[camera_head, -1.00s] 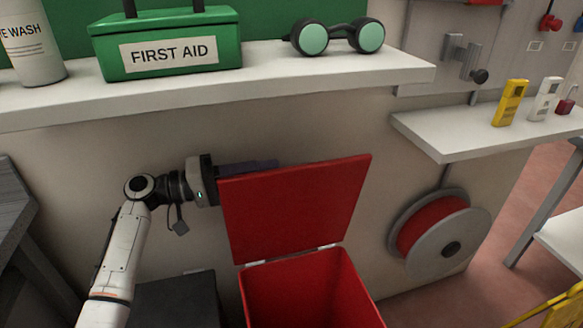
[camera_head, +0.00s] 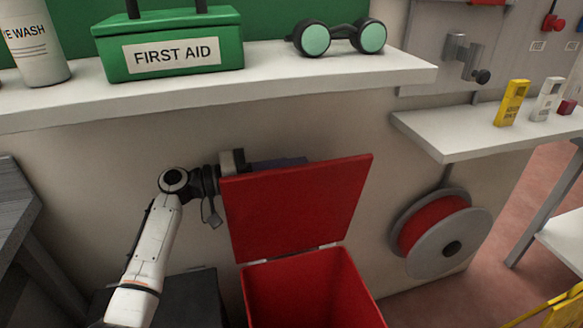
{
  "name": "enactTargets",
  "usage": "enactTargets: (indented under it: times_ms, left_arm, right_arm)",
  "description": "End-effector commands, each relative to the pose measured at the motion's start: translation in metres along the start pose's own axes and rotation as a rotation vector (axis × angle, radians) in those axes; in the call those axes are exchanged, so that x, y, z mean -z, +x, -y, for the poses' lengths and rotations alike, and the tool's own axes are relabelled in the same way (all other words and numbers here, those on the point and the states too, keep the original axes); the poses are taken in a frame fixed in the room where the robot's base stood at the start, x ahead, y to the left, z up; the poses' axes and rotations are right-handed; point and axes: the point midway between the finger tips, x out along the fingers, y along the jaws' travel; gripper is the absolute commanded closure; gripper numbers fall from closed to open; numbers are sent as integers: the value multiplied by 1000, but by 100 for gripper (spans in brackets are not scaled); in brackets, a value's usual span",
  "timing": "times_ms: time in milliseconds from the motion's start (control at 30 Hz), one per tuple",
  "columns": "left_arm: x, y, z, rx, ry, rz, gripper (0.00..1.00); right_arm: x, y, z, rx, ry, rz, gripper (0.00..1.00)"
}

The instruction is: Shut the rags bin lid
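The red rags bin (camera_head: 308,290) stands against the wall at the bottom middle, and its inside shows from above. Its red lid (camera_head: 295,210) is raised nearly upright on hinges at the bin's back edge. My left gripper (camera_head: 280,162) is behind the lid, near its upper left edge. Only a dark strip of it shows above the lid's top edge; the fingertips are hidden, so I cannot tell whether it is open or shut or touches the lid. My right gripper is not in view.
A red cable reel (camera_head: 432,225) is on the right. A dark box (camera_head: 190,300) stands left of the bin.

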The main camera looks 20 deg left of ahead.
Motion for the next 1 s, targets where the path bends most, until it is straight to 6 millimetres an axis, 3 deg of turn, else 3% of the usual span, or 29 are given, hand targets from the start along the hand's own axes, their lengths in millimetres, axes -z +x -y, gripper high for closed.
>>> enactTargets:
  times_ms: [367,533,1000]
  left_arm:
    - [-16,-1,-3,4,-1,3,100]
    - [-45,-1,-9,4,16,4,100]
    - [-143,-1,-10,3,361,5,100]
  right_arm:
    - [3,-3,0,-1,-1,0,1]
    - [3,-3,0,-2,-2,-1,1]
    - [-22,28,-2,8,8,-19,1]
